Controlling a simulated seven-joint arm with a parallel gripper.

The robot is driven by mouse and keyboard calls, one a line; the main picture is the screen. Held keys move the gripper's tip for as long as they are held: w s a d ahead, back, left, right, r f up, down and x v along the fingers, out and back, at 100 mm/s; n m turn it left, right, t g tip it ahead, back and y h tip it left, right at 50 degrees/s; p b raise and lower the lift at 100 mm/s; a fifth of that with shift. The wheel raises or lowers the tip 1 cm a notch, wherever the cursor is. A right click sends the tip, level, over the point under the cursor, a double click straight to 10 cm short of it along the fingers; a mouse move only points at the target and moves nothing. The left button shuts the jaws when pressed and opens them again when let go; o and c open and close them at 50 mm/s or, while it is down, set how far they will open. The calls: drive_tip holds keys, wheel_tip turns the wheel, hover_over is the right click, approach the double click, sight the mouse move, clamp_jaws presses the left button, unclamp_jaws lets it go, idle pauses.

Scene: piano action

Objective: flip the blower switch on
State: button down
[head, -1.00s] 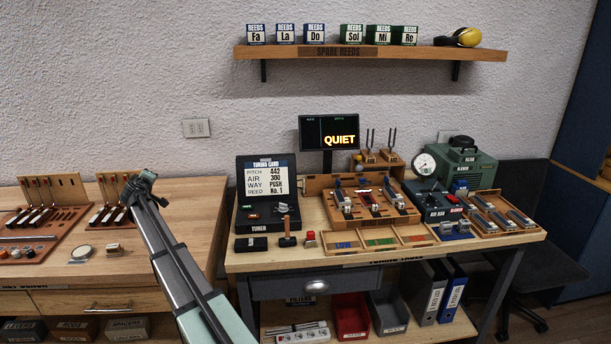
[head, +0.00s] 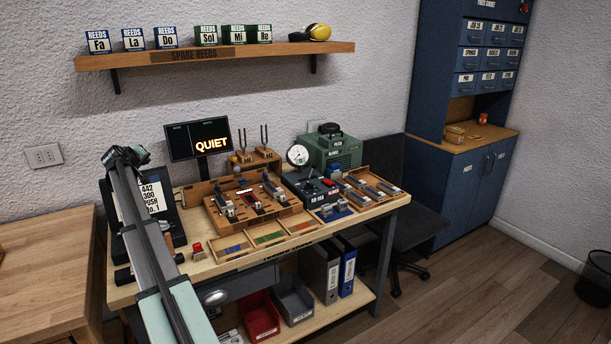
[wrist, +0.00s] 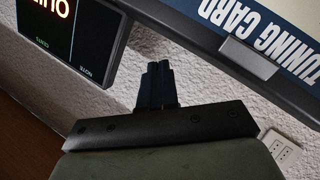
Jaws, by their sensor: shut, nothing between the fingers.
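The green blower (head: 332,152) stands at the back right of the tuning bench, with a dark handle on top and small labels on its front. Its switch is too small to make out. My gripper (head: 125,155) is at the left of the head view, in front of the tuning card (head: 155,195), well to the left of the blower. In the wrist view my gripper's dark fingers (wrist: 157,84) are together and empty. The wrist view shows the tuning card (wrist: 265,35) at the upper right but not the blower.
A dark screen (head: 197,138) reading QUIET stands between my arm and the blower. The air box (head: 308,190) with a round gauge (head: 298,155) sits before the blower. A reed tray (head: 374,190) lies right of it. A shelf (head: 220,55) with reed boxes hangs above.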

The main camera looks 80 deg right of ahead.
drive_tip(key=s+d+m+g+y, duration=0.25)
drive_tip(key=s+d+m, duration=0.35)
drive_tip(key=s+d, duration=0.7)
drive_tip(key=s+d+m+g+y, duration=0.2)
drive_tip(key=s+d+m+g, duration=0.3)
drive_tip(key=s+d, duration=0.75)
drive_tip(key=s+d+m+y, duration=0.1)
drive_tip(key=s+m+y, duration=0.1)
drive_tip(key=s, duration=0.9)
drive_tip(key=s+d+m+y, duration=0.1)
drive_tip(key=s+m, duration=0.4)
drive_tip(key=s, duration=0.7)
drive_tip(key=s+d+r+m+y, duration=0.1)
drive_tip(key=s+m+y, duration=0.2)
drive_tip(key=s, duration=0.9)
drive_tip(key=shift+s+d+m, duration=0.2)
drive_tip(key=shift+d+m, duration=0.05)
drive_tip(key=shift+m, duration=0.25)
hover_over(332, 182)
drive_tip(key=w, duration=0.1)
wheel_tip(332, 182, down, 12)
drive_tip(key=shift+w+a+r, duration=0.1)
drive_tip(key=shift+a+r, duration=0.05)
drive_tip(key=shift+r, duration=0.05)
drive_tip(key=shift+f, duration=0.9)
